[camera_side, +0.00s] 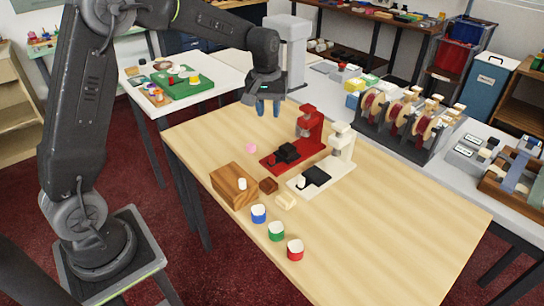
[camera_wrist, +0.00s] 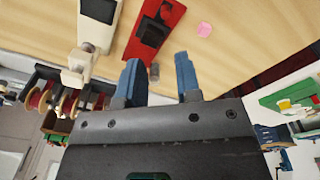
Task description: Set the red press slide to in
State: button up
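The red press (camera_side: 312,122) stands on the wooden table, with a red base and an upright column. Its black slide (camera_side: 288,153) lies on the base in front of the column, short of the base's front end. In the wrist view the red press (camera_wrist: 172,14) is ahead of my fingers, with its black slide (camera_wrist: 151,32) on it. My gripper (camera_side: 268,108) is above and left of the red press column, apart from it. Its blue fingers are spread with nothing between them, as the wrist view also shows (camera_wrist: 158,82).
A white press (camera_side: 343,145) stands close beside the red one. A pink piece (camera_side: 251,148), a wooden block (camera_side: 234,185), small blocks and blue, green and red pots (camera_side: 295,250) are nearby. The table's right part is clear. Reels (camera_side: 402,115) stand behind.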

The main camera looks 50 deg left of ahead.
jog(key=n, duration=0.1)
send_over(272, 156)
notch_tip(272, 156, down, 6)
jog(key=shift+g, duration=0.4)
notch_tip(272, 156, down, 13)
jog(key=shift+f, duration=0.1)
jog(key=shift+c, duration=0.4)
grip_shut()
jog(key=shift+w, duration=0.1)
